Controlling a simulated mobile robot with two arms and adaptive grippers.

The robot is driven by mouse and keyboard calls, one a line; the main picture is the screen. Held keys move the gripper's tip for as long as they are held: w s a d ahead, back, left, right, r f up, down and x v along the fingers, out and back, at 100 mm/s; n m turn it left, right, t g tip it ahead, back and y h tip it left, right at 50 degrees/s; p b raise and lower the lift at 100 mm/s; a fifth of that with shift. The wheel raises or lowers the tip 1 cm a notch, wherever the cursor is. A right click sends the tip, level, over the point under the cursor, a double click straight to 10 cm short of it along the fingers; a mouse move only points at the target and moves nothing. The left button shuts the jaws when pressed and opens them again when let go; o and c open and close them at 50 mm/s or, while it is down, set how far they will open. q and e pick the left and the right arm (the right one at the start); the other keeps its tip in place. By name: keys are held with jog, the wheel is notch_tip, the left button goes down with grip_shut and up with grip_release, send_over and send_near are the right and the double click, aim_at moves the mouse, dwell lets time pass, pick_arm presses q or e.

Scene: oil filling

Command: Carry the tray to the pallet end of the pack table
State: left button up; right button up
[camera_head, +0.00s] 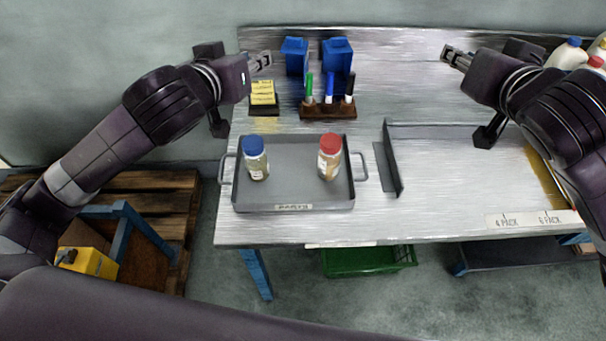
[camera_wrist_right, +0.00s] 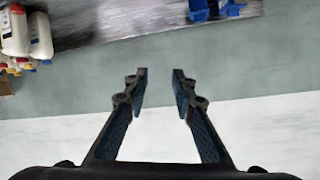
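The grey tray (camera_head: 300,200) lies flat on the left part of the metal pack table (camera_head: 420,230), with a looped handle at each side. A jar with a blue lid (camera_head: 255,158) and a jar with a red lid (camera_head: 329,157) stand upright in it. A wooden pallet (camera_head: 165,188) is on the floor left of the table. My left gripper (camera_head: 264,61) is above the table's back left, apart from the tray; its finger gap is too small to judge. My right gripper (camera_head: 448,54) is above the back right. In the right wrist view its fingers (camera_wrist_right: 159,75) are apart with nothing between them.
Behind the tray are a pen holder (camera_head: 328,109), a yellow note pad (camera_head: 262,93) and blue bins (camera_head: 337,55). An upright grey divider (camera_head: 392,160) stands close to the tray's right handle. White bottles (camera_head: 566,55) are at the back right. A green crate (camera_head: 368,261) is below.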

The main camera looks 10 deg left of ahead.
jog(key=r, duration=0.5)
jog(key=shift+w+a+r, duration=0.1)
jog(key=shift+a, duration=0.15)
dwell(0.3)
